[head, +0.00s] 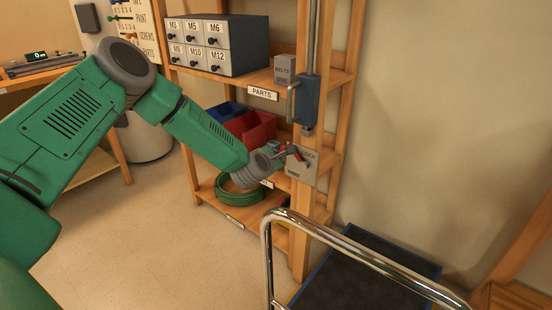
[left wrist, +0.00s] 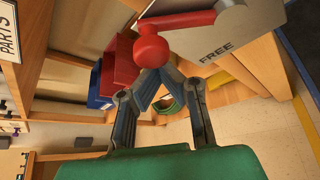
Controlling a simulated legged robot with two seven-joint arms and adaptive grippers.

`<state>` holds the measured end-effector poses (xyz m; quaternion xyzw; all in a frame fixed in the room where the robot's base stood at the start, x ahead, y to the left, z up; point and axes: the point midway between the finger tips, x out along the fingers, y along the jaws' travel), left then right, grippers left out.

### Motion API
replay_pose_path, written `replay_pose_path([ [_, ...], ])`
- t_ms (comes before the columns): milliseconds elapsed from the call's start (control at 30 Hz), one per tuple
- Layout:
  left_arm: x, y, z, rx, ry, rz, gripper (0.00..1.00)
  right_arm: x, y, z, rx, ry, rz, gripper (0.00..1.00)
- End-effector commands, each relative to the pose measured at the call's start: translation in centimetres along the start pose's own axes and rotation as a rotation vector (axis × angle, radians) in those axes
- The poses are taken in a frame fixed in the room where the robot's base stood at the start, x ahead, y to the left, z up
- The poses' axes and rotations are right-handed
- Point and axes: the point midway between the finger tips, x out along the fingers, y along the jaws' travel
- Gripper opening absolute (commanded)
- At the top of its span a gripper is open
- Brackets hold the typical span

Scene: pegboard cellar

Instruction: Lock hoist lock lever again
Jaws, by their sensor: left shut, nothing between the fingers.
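The hoist lock plate (head: 302,166) is a grey panel on the shelf's front post, with LOCK lettered on its upper part. In the left wrist view the plate (left wrist: 245,28) shows the word FREE. The red lock lever (head: 293,150) has a round knob; in the left wrist view the lever (left wrist: 190,20) slants down-left to its knob, above the word FREE. My left gripper (head: 279,153) is at the knob, shut and empty. In the left wrist view the gripper (left wrist: 157,74) has its fingertips together just under the knob; contact is unclear. My right gripper is out of view.
A blue handle box (head: 307,100) sits on a vertical rail above the plate. The shelf holds grey drawers (head: 217,44), a red bin (head: 252,130) and a green hose coil (head: 240,190). A chrome cart rail (head: 330,236) stands in front, below the plate.

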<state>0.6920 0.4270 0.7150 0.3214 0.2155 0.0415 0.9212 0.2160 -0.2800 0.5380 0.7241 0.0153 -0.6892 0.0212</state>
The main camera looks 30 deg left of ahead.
Motion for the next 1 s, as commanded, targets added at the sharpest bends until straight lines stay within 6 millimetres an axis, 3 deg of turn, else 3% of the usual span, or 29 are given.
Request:
replay_pose_path([
  [600,-1.9,-0.8,3.6,0.498,-0.002,0.260,0.00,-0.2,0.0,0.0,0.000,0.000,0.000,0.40],
  [1000,-2.5,-1.4,4.7,0.679,-0.001,0.357,0.00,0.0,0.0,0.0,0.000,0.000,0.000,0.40],
])
